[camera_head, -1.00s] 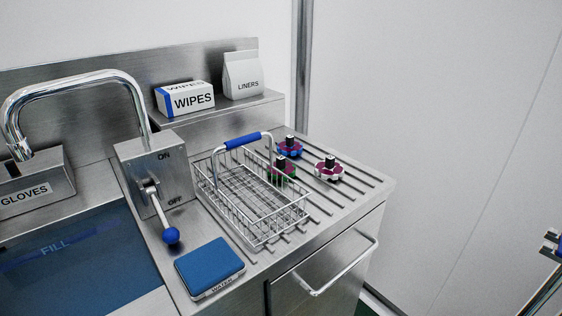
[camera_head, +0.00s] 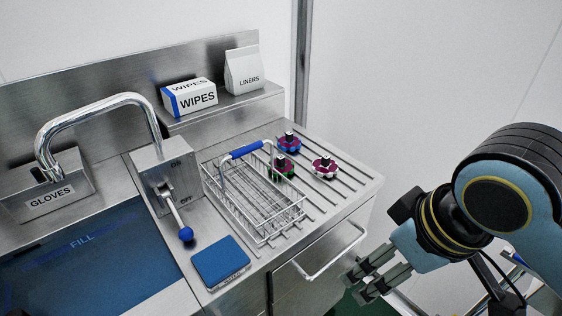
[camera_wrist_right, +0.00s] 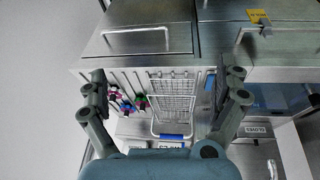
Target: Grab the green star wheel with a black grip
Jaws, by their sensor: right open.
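The green star wheel (camera_head: 284,168) with a black grip sits on the ribbed drainboard (camera_head: 345,184), close beside the wire basket, whose side partly hides it. In the right wrist view the green wheel (camera_wrist_right: 142,103) shows small beside the basket. A blue star wheel (camera_head: 290,143) lies behind it and a white one (camera_head: 324,167) to its right, both with black grips. My right gripper (camera_head: 363,281) is open and empty, in front of the counter, below and right of the wheels. The wrist view shows its two fingers (camera_wrist_right: 158,84) wide apart. My left gripper is not in view.
The wire basket (camera_head: 262,217) with a raised blue handle stands left of the wheels. A drawer handle (camera_head: 330,258) juts from the counter front near my right gripper. A lever (camera_head: 179,218) and blue pad (camera_head: 220,262) are farther left. The drainboard's right side is clear.

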